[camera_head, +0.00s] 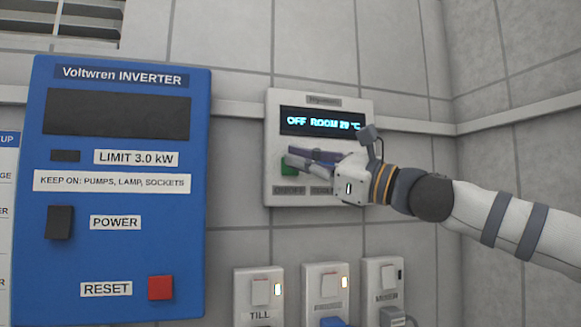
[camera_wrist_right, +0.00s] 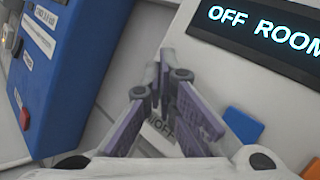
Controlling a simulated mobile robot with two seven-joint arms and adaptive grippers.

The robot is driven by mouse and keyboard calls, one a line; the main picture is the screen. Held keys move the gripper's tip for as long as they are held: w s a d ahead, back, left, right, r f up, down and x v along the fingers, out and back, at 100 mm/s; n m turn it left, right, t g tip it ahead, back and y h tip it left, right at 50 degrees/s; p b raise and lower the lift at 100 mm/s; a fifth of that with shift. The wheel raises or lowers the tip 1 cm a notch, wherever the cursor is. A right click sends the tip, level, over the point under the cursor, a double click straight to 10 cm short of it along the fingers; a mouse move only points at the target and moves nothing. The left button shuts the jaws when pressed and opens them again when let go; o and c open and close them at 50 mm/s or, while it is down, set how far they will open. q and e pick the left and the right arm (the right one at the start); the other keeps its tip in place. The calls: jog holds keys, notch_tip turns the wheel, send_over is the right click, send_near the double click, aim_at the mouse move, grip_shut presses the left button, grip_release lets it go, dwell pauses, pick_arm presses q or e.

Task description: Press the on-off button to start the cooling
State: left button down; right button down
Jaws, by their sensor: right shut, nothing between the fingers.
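The white cooling control panel (camera_head: 352,98) hangs on the tiled wall. Its dark display (camera_head: 322,122) reads OFF and a room temperature of about 29 °C. A green button (camera_head: 288,170) shows at its lower left, partly covered by my fingers, above a label that seems to read ON/OFF. My right gripper (camera_head: 290,155) is shut and empty, its tips in front of the panel by the green button; contact cannot be told. In the right wrist view the shut fingers (camera_wrist_right: 158,72) cross the panel's edge, and the green button is hidden. My left gripper is not in view.
A blue inverter box (camera_head: 125,260) with a black power switch (camera_head: 59,222) and red reset button (camera_head: 160,288) is left of the panel. Several sockets (camera_head: 258,290) sit below. A blue button (camera_wrist_right: 243,125) and an orange one (camera_wrist_right: 312,169) are on the panel.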

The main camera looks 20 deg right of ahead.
jog(key=shift+w, duration=0.35)
dwell(0.7)
dwell(0.3)
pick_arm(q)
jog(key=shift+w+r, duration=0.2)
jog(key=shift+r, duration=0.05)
pick_arm(e)
jog(key=shift+s, duration=0.8)
pick_arm(q)
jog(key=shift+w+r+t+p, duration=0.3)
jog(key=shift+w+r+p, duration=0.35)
jog(key=shift+p, duration=0.1)
pick_arm(e)
jog(key=s, duration=0.5)
